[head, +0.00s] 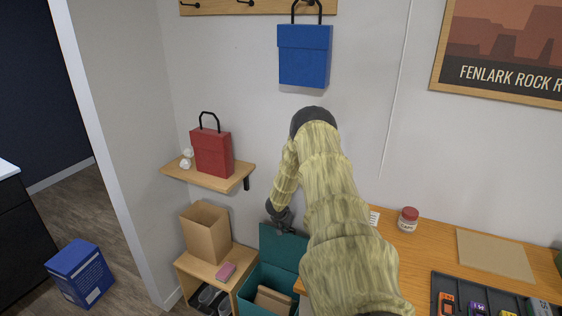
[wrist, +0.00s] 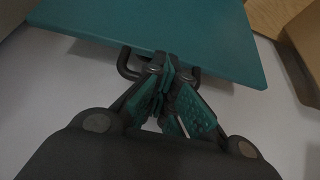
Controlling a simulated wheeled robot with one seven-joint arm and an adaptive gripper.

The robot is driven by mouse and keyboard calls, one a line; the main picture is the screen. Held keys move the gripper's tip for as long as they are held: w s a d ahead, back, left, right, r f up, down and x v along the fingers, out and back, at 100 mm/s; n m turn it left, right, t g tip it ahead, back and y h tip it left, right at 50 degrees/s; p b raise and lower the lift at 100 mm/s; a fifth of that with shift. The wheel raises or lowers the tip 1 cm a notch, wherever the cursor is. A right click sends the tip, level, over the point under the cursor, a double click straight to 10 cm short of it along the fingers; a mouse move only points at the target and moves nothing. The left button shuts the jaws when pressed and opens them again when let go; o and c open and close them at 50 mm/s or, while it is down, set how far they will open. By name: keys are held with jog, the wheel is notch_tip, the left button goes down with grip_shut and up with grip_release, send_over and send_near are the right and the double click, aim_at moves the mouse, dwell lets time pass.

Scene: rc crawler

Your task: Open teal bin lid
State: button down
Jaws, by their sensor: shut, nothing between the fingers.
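The teal bin (head: 246,297) stands low beside the desk, with brown contents partly visible inside. Its teal lid (head: 281,247) is raised and stands up at the back of the bin near the wall. The lid also fills the top of the wrist view (wrist: 165,28), with a dark handle (wrist: 126,64) at its edge. My gripper (head: 286,229) is at the lid's upper edge. In the wrist view its fingers (wrist: 168,75) are shut, overlapping the handle in the picture, with nothing held. Whether they touch the handle is unclear.
A wall shelf (head: 210,178) holds a red bag (head: 212,153). The wooden desk (head: 425,252) is at right. A blue box (head: 80,273) stands on the floor.

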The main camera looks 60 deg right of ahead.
jog(key=c, duration=2.2)
grip_release()
jog(key=shift+s+f, duration=0.15)
jog(key=shift+s, duration=0.05)
jog(key=o, duration=1.4)
jog(key=shift+s, duration=0.1)
jog(key=shift+o, duration=0.6)
jog(key=shift+f, duration=0.1)
jog(key=o, duration=0.4)
jog(key=shift+o, duration=1.4)
jog(key=shift+w+d, duration=0.15)
jog(key=shift+w, duration=0.15)
jog(key=shift+d, duration=0.1)
